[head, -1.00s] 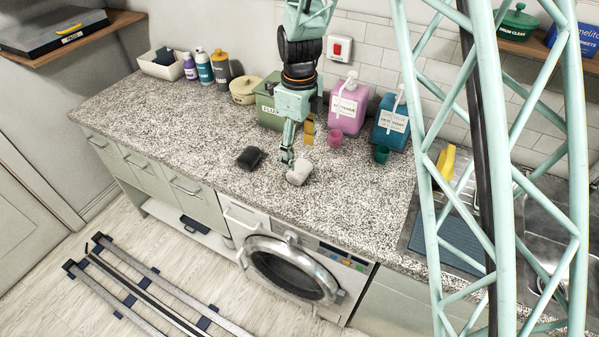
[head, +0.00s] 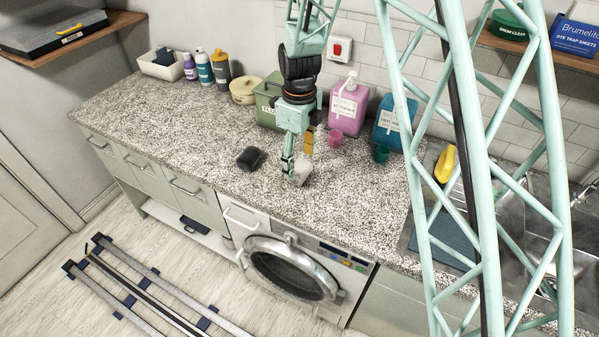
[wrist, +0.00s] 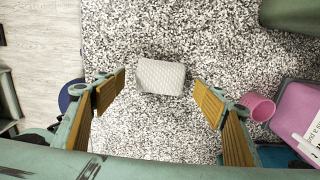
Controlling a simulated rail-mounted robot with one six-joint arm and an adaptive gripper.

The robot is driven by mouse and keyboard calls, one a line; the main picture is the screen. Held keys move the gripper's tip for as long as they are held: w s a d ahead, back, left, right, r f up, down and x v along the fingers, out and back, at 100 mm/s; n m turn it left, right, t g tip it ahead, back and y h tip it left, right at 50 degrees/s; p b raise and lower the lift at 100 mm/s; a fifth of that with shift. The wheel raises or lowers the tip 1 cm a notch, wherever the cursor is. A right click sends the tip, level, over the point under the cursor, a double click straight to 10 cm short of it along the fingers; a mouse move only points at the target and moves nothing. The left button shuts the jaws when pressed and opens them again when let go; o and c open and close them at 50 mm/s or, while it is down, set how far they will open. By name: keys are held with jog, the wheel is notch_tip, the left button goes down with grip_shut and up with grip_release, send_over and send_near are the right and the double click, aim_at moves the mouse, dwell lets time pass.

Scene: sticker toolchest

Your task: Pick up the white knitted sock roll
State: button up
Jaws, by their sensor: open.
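The white knitted sock roll (wrist: 161,77) lies on the speckled countertop. In the wrist view it sits between and just beyond the two finger tips, with clear counter on each side of it. My gripper (wrist: 161,92) is open, with tan finger pads, and holds nothing. In the head view my gripper (head: 295,176) points down right at the sock roll (head: 302,172), which it partly covers. I cannot tell from these views how high the fingertips are above the counter.
A dark roll (head: 249,158) lies to the left on the counter (head: 180,130). Behind stand a green tin (head: 268,104), a pink bottle (head: 347,108), a pink cup (head: 335,138), a blue bottle (head: 388,125) and a dark green cup (head: 381,154). The counter's front edge is close.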

aim_at(299, 167)
jog(key=shift+f, duration=2.2)
jog(key=shift+c, duration=0.7)
jog(key=c, duration=0.8)
